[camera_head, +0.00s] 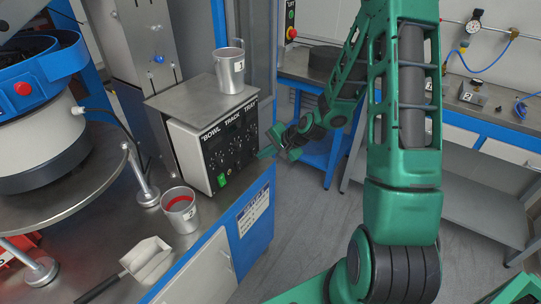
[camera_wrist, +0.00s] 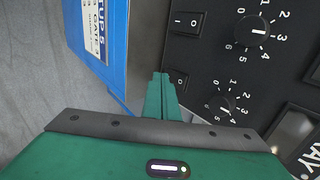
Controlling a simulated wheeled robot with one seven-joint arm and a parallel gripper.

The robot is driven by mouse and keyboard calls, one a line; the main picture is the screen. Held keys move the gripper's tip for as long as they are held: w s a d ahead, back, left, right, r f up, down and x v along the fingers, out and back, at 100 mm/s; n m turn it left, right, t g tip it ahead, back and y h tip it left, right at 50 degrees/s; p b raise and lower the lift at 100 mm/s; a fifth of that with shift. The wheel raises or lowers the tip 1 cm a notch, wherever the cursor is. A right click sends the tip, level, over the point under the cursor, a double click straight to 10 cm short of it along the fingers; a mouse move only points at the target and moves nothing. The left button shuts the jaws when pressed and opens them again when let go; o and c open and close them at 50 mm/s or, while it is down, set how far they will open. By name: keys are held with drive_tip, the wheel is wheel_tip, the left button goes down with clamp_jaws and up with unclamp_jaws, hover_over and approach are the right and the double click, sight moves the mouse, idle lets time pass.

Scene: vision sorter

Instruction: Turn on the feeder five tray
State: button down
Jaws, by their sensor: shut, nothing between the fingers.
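The feeder control box (camera_head: 212,148) stands on the bench, its dark front panel marked BOWL, TRACK and TRAY. In the wrist view the panel (camera_wrist: 235,70) is turned, with part of the TRAY lettering (camera_wrist: 306,160) at the lower right corner. A rocker switch (camera_wrist: 179,80) marked I and O sits beside a dial (camera_wrist: 227,105). A second rocker (camera_wrist: 187,23) and dial (camera_wrist: 251,31) are above them. My gripper (camera_wrist: 160,76) is shut and empty, its tips just left of the lower rocker. Contact cannot be told. In the head view my gripper (camera_head: 264,153) is at the panel's right edge.
A metal cup (camera_head: 229,72) stands on the box's top plate. A cup with red inside (camera_head: 180,210) and a scoop (camera_head: 147,262) are on the bench in front. The bowl feeder (camera_head: 40,110) is at left. Open floor lies right of the bench.

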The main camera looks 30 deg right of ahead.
drive_tip(key=shift+w+a, duration=0.3)
drive_tip(key=shift+w, duration=0.15)
drive_tip(key=shift+w+f, duration=0.1)
idle(0.4)
drive_tip(key=shift+r, duration=0.85)
drive_tip(key=s+d+f+v, duration=0.1)
drive_tip(key=v, duration=1.2)
drive_tip(key=shift+s+f, duration=0.3)
drive_tip(key=shift+f, duration=0.1)
